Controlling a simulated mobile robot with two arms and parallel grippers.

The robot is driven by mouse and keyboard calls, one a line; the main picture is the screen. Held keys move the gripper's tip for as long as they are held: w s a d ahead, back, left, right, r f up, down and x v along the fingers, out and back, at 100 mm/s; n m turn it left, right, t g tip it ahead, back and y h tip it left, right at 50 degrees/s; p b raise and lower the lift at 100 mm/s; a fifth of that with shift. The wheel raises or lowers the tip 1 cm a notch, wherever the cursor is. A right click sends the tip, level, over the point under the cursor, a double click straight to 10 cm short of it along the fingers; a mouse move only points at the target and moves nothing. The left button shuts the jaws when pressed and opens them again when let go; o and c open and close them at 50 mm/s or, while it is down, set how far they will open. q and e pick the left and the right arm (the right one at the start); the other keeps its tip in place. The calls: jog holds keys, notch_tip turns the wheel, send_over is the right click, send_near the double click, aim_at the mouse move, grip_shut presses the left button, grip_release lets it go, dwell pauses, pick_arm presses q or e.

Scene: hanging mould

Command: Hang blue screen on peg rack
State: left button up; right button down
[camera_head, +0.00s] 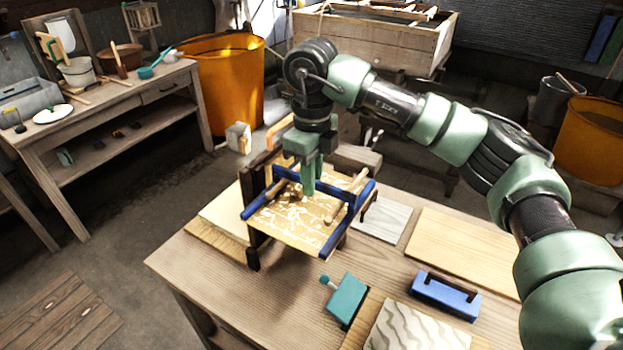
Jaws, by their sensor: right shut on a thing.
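The blue screen (345,219) is a blue frame around a tan, white-speckled sheet. It is tilted above the front wooden table, towards its back left. My right gripper (309,186) comes down from above and is shut on the screen; its fingers hide part of the blue bar at the back. A dark wooden upright (252,230), which seems to belong to the peg rack, stands close at the screen's left side. Light wooden rods, apparently pegs, overlap the screen. I cannot tell whether the screen rests on them. My left gripper is not in view.
On the table (230,295) lie a teal block (346,297), a blue block with a dark handle (445,295), a patterned panel (415,328) and a pale board (465,250). Another board lies left of the rack. The table's front left is clear. An orange bin (222,85) stands behind.

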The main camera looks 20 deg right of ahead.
jog(key=shift+f, duration=0.35)
jog(key=c, duration=1.4)
grip_release()
notch_tip(320, 180, up, 7)
jog(key=shift+f+b, duration=0.15)
jog(key=shift+b, duration=0.95)
jog(key=shift+r, duration=0.6)
